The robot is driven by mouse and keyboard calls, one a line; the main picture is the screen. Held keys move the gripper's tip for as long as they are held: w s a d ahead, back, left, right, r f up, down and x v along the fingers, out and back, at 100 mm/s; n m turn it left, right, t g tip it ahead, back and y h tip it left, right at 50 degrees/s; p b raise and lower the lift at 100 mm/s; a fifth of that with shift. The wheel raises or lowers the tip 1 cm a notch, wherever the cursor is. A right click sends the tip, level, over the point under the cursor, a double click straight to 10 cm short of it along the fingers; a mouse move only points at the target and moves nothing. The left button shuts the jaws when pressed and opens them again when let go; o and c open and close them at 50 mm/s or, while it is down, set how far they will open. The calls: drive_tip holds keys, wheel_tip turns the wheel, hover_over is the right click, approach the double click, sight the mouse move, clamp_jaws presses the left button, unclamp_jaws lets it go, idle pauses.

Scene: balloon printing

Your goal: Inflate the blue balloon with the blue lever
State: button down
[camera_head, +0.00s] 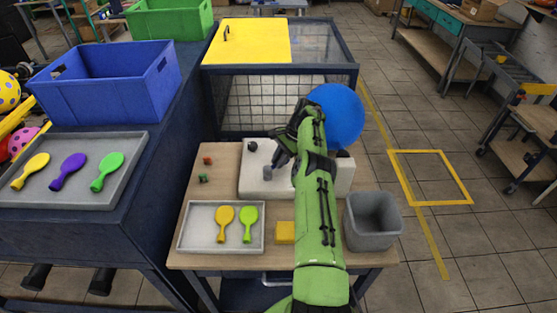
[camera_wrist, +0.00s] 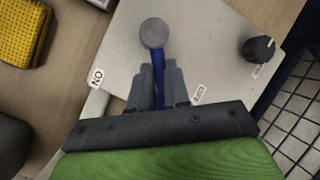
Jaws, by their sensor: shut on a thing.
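The blue balloon (camera_head: 337,115) is large and round, behind my green arm at the back right of the white machine (camera_head: 253,181). In the wrist view, my gripper (camera_wrist: 159,85) is shut on the blue lever (camera_wrist: 159,72), which has a grey round knob (camera_wrist: 154,33). The lever stands on the machine's pale plate, between labels that look like "ON" and "OFF". In the head view my gripper (camera_head: 276,160) is over the machine and the grey knob shows just below it. The balloon's neck is hidden by my arm.
A black knob (camera_wrist: 258,49) is on the machine. A yellow-topped mesh cage (camera_head: 280,100) stands behind.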

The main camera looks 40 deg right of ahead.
drive_tip(key=c, duration=1.1)
unclamp_jaws()
wheel_tip(320, 180, up, 10)
drive_tip(key=p, duration=0.7)
drive_tip(key=shift+p, duration=0.3)
